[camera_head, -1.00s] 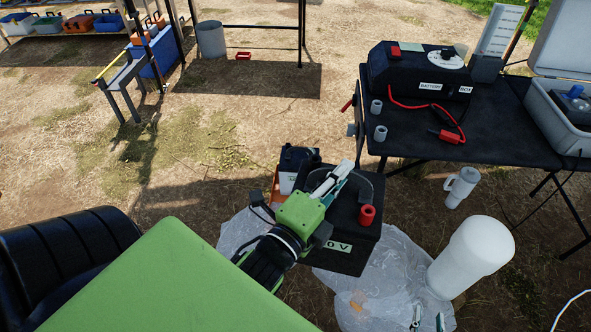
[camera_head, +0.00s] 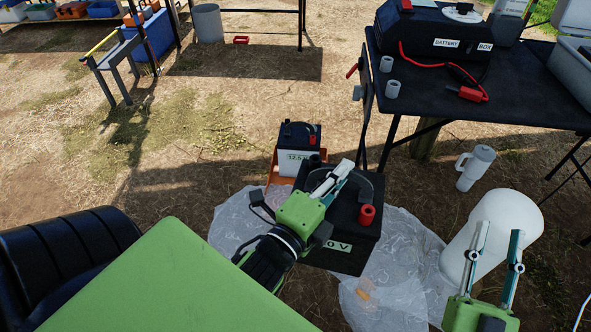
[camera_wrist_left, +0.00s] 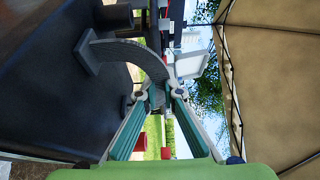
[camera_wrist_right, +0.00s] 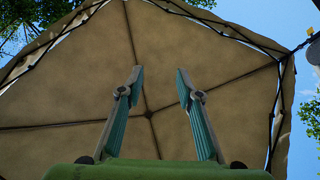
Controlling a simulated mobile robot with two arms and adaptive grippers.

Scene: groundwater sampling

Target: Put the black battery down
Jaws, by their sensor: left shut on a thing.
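The black battery (camera_head: 338,252) has a "0 V" label on its front, a red terminal (camera_head: 367,215) on top and a grey strap handle (camera_head: 376,186). My left gripper (camera_head: 345,170) is shut on the handle above the battery's top. In the left wrist view, the black battery (camera_wrist_left: 45,105) fills the left side and its curved handle (camera_wrist_left: 125,50) runs to the fingertips (camera_wrist_left: 160,95). The battery is upright over a clear plastic sheet (camera_head: 405,255); whether its base touches is hidden. My right gripper (camera_head: 499,228) is open and empty, fingers pointing up, also in the right wrist view (camera_wrist_right: 152,75).
Behind the black battery, a white, black-topped battery (camera_head: 296,162) sits in an orange tray (camera_head: 283,182). A white cylinder (camera_head: 480,225) and a white mug (camera_head: 474,166) stand at right. A black table (camera_head: 520,103) carries a battery box (camera_head: 425,30). Bare ground lies left.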

